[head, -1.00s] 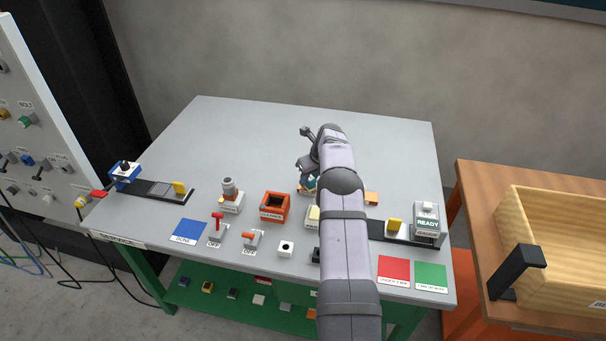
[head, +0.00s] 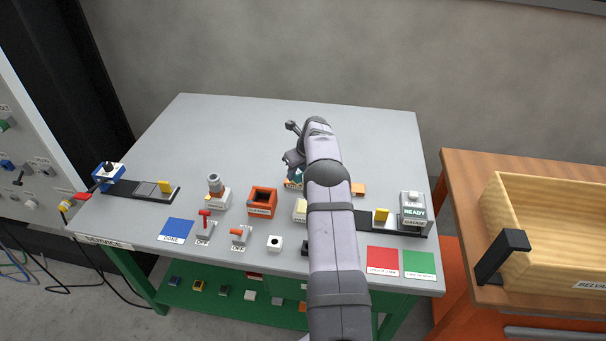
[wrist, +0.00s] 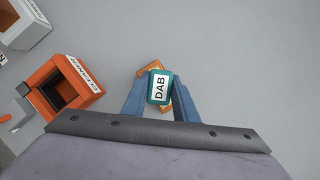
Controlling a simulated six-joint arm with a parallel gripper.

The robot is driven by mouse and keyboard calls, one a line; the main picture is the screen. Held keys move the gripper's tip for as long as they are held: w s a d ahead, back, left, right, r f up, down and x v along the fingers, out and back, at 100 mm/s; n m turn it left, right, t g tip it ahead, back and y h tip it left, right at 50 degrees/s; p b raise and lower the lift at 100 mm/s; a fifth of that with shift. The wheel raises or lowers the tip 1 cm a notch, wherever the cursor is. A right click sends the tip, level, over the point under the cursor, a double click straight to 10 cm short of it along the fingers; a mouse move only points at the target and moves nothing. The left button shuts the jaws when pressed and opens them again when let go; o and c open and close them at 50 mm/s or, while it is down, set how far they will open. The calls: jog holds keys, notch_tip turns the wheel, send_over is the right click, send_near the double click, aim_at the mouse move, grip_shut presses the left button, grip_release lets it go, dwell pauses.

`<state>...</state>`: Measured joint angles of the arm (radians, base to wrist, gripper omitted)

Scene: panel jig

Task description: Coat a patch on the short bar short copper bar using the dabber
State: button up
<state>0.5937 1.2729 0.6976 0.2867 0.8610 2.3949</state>
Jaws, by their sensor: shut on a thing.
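My gripper (wrist: 160,95) is shut on the teal dabber (wrist: 160,88), which has a white DAB label, in the wrist view. A copper-coloured bar (wrist: 149,69) lies slantwise below and behind the dabber, so its middle is hidden. I cannot tell whether the dabber touches it. In the head view my gripper (head: 295,174) is low over the bench, right of and behind the cleaner box, and mostly covered by my arm. A little orange (head: 291,184) shows beneath it there.
The orange cleaner box (head: 262,201) is close by, also in the wrist view (wrist: 65,88). The back of the bench (head: 230,120) is clear.

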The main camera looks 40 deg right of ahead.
jog(key=w+a+b, duration=0.1)
jog(key=w+a, duration=0.1)
jog(key=shift+w+f, duration=0.1)
jog(key=shift+w, duration=0.2)
notch_tip(320, 180, up, 8)
jog(key=p, duration=0.5)
dwell(0.5)
